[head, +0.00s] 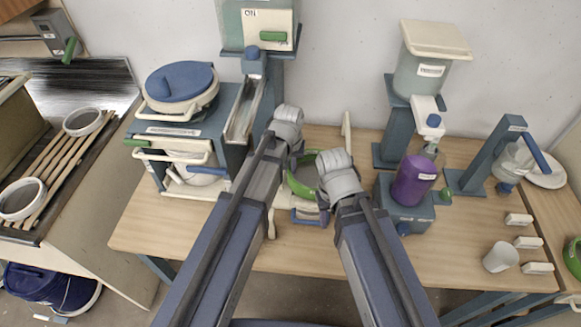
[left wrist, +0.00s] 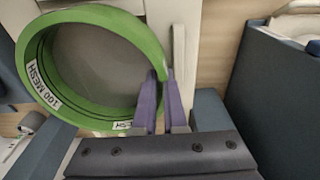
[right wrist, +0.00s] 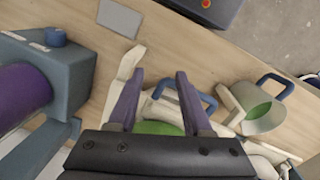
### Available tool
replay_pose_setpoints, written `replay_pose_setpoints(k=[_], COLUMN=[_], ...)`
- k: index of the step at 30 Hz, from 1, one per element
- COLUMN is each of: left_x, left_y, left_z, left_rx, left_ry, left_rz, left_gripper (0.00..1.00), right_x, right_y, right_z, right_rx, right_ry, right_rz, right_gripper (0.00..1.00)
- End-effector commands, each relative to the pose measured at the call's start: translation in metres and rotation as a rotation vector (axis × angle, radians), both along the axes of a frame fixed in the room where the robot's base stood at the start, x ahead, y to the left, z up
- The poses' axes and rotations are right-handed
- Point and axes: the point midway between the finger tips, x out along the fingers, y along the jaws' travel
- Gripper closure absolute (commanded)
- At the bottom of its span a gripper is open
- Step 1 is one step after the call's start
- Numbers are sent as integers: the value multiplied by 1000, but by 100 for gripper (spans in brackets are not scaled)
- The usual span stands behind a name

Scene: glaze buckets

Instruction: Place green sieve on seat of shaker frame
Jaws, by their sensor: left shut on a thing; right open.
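The green sieve (left wrist: 151,40) is a round ring labelled 100 MESH with a grey mesh. In the left wrist view my left gripper (left wrist: 165,80) is shut on its rim. In the head view the sieve (head: 300,178) shows between my two grippers, partly hidden by them. The pale and blue shaker frame (head: 306,214) is below it, mostly covered; whether the sieve touches its seat I cannot tell. My left gripper also shows in the head view (head: 298,150). My right gripper (right wrist: 155,85) is open and empty, above the frame with a bit of green beyond it.
A purple container (head: 413,181) on a blue stand is right of my right gripper. A blue cabinet with a blue-lidded pot (head: 180,82) stands to the left. A white cup (head: 500,257) and several small white blocks (head: 528,242) lie at the right. The front table strip is clear.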

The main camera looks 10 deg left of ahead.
Motion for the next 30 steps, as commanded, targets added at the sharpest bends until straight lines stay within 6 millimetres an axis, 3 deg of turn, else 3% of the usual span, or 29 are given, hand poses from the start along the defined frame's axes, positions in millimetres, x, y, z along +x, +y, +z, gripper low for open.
replay_pose_setpoints(k=[29, 30], left_x=[0, 0], left_y=[0, 0], left_z=[-12, -11], left_rx=[0, 0], left_ry=[0, 0], left_rz=[0, 0], left_gripper=[100, 88], right_x=[0, 0], right_y=[0, 0], right_z=[-12, -11], right_rx=[0, 0], right_ry=[0, 0], right_rz=[0, 0], right_gripper=[50, 50])
